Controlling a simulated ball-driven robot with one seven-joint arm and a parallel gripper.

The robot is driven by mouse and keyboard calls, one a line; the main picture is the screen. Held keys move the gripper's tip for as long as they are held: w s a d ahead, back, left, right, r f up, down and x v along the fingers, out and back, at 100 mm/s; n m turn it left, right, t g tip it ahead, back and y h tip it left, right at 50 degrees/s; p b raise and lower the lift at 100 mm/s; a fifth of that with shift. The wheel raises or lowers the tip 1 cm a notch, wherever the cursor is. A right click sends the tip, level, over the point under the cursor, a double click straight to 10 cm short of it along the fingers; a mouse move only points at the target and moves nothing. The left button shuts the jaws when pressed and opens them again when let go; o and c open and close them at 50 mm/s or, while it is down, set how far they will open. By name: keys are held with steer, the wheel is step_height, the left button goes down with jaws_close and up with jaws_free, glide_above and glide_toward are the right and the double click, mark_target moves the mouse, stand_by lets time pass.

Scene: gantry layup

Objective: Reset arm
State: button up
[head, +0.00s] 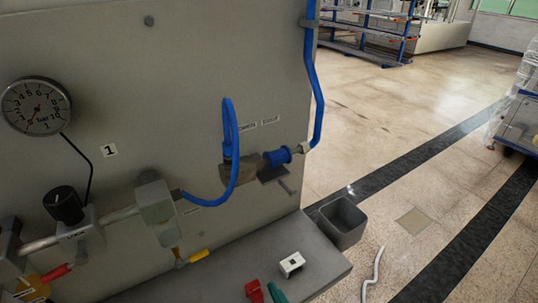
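My gripper and arm do not show in the head view, so I cannot see their pose. The task names no other object. In front of me on the left is a grey upright panel (190,65) with a round pressure gauge (37,106), a black knob (64,204) and blue hoses (236,150) fixed to it.
A grey ledge (225,272) below the panel holds a white block (291,263), a red part (254,291) and a green part (277,292). A grey bin (342,222) stands beside it. Racks (372,33) stand far back. The floor (400,120) between is mostly clear.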

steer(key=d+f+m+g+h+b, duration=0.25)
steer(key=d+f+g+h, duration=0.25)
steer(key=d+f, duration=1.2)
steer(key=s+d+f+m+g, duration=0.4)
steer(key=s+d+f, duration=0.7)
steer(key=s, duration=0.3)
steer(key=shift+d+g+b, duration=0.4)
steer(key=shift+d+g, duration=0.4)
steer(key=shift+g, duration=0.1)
